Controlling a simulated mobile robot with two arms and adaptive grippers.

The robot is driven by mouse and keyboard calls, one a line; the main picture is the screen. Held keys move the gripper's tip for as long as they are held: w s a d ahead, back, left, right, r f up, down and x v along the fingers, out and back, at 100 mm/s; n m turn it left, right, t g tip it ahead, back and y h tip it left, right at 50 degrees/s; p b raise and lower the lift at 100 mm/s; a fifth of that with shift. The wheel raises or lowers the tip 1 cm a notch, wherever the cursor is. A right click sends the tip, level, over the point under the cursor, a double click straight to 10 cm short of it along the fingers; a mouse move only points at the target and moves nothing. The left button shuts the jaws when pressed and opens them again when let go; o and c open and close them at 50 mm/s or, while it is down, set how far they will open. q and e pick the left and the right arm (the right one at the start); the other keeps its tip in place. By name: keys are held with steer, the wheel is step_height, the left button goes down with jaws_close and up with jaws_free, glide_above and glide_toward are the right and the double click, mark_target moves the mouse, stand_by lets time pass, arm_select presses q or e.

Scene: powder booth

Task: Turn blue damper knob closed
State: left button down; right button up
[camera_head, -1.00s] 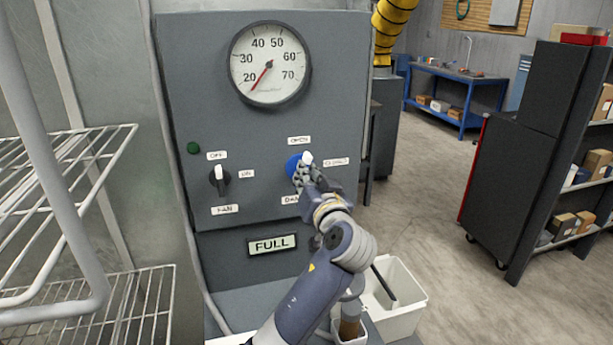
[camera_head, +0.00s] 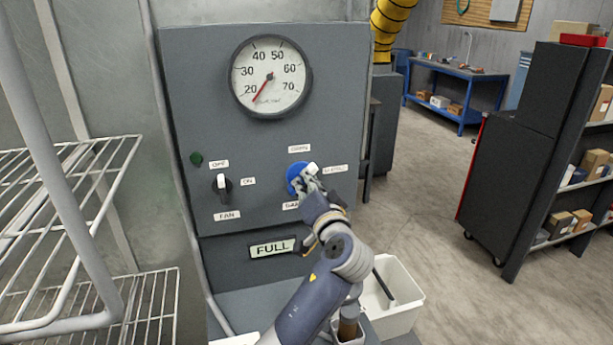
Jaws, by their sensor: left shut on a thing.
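The blue damper knob (camera_head: 292,174) is on the grey control panel (camera_head: 340,100). Its white pointer (camera_head: 312,168) is tilted to the upper right, between the OPEN label (camera_head: 299,148) above and the label on its right (camera_head: 335,168), which seems to read CLOSED. My left gripper (camera_head: 306,182) comes up from below and is shut on the knob. Its fingers hide the knob's lower right part and some of the DAMPER label under it.
A black fan knob (camera_head: 226,186) is to the left. A round gauge (camera_head: 271,76) sits above, its needle near 20. A FULL sign (camera_head: 272,248) is below. A wire rack (camera_head: 75,200) stands at the left, a white bin (camera_head: 405,310) at the lower right.

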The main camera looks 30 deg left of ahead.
arm_select(q)
steer(key=m+p, duration=0.7)
steer(key=m, duration=0.1)
steer(key=shift+f+m, duration=0.1)
steer(key=shift+m, duration=0.3)
stand_by(0.4)
steer(key=c, duration=1.7)
jaws_free()
steer(key=shift+o, duration=0.2)
steer(key=shift+d, duration=0.15)
steer(key=v, duration=1.1)
steer(key=shift+s+d, duration=0.25)
steer(key=shift+s, duration=0.1)
steer(key=shift+f, duration=0.15)
